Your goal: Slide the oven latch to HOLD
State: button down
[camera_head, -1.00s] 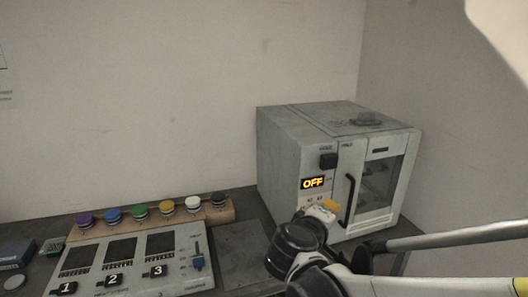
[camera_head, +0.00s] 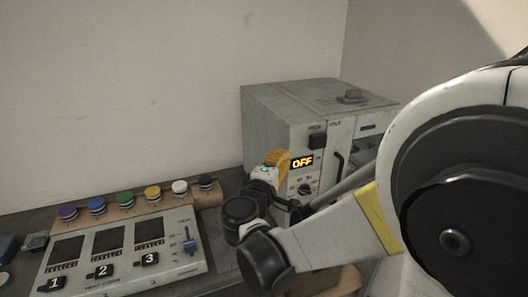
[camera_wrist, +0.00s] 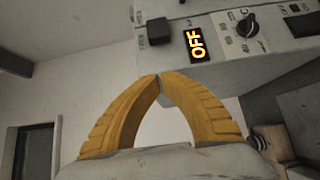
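The grey oven (camera_head: 275,130) stands at the back right of the bench. Its black latch block (camera_head: 317,141) is on the upper front, left of the door handle, beside small labels too blurred to read surely; it also shows in the wrist view (camera_wrist: 160,32). The lit display (camera_head: 302,162) below it reads OFF. My gripper (camera_head: 284,154) has yellow fingers and is at the oven's left front edge, left of the display. In the wrist view its fingertips (camera_wrist: 158,78) meet, with nothing seen between them, below the latch block and apart from it in the picture.
A dark knob (camera_head: 306,188) sits below the display. The door handle (camera_head: 338,168) is right of it; my arm hides much of the door. A numbered panel (camera_head: 185,268) with a blue slider and a wooden rack (camera_head: 110,212) of coloured knobs lie left.

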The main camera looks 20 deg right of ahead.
aim_at(315, 142)
jog(key=b+x, duration=0.1)
jog(key=x, duration=0.6)
jog(key=shift+w+d+f+b, duration=0.1)
jog(key=shift+w+d+b, duration=0.1)
jog(key=shift+b, duration=0.1)
jog(key=d+b, duration=0.1)
jog(key=d, duration=0.2)
jog(key=shift+d, duration=0.15)
jog(key=shift+w+d, duration=0.1)
jog(key=shift+d, duration=0.2)
jog(key=d, duration=0.4)
jog(key=shift+d, duration=0.15)
